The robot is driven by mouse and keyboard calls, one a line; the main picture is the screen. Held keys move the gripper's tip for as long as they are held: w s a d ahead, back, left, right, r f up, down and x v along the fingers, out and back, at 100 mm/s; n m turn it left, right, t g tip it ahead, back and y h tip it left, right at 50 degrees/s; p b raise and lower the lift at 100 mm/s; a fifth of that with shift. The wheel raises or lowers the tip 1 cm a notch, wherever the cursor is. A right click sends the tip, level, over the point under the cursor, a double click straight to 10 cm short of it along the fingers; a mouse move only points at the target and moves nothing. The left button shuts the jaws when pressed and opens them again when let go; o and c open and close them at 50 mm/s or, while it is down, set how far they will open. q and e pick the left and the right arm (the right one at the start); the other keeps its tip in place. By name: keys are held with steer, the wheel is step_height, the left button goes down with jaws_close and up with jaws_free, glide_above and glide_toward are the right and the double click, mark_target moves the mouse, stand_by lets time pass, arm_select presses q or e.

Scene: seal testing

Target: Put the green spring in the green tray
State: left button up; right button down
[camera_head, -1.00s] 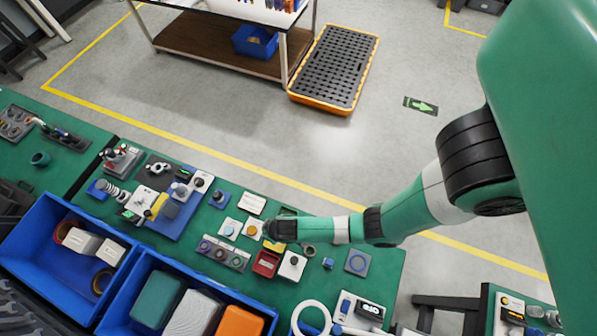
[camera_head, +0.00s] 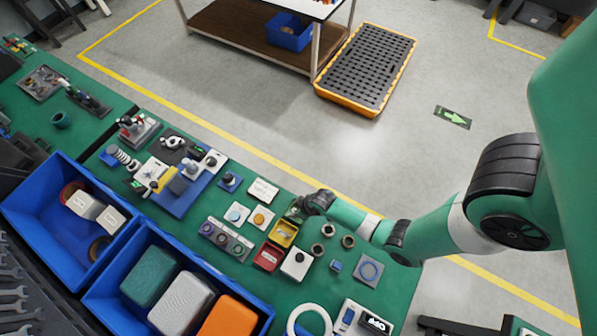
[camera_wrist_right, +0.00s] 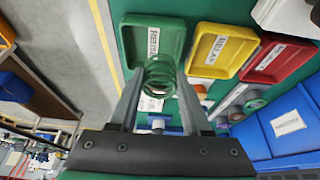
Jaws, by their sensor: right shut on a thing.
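The green spring (camera_wrist_right: 160,76) is a coil held between the fingertips of my right gripper (camera_wrist_right: 160,92), which is shut on it. In the right wrist view the spring overlaps the near edge of the green tray (camera_wrist_right: 150,28), which carries a white label. How high the spring is over the tray I cannot tell. In the head view my right gripper (camera_head: 297,212) is just beyond the yellow tray and covers most of the green tray's area. The spring cannot be made out there. My left gripper is not in view.
A yellow tray (camera_head: 283,233) and a red tray (camera_head: 267,257) line up beside the green one. Button boxes, a white box (camera_head: 296,264) and dark rings (camera_head: 329,230) stand close by. Blue bins (camera_head: 130,233) fill the near left of the bench.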

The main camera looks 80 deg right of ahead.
steer(key=shift+s+d+f, duration=0.1)
steer(key=shift+d+f, duration=0.45)
steer(key=shift+f, duration=0.05)
steer(key=shift+d+f+b, duration=0.1)
steer(key=shift+f+b, duration=0.7)
steer(key=shift+f, duration=0.8)
steer(key=shift+f, duration=0.25)
steer(key=c, duration=0.6)
jaws_free()
steer(key=shift+r, duration=0.1)
steer(key=shift+c, duration=0.2)
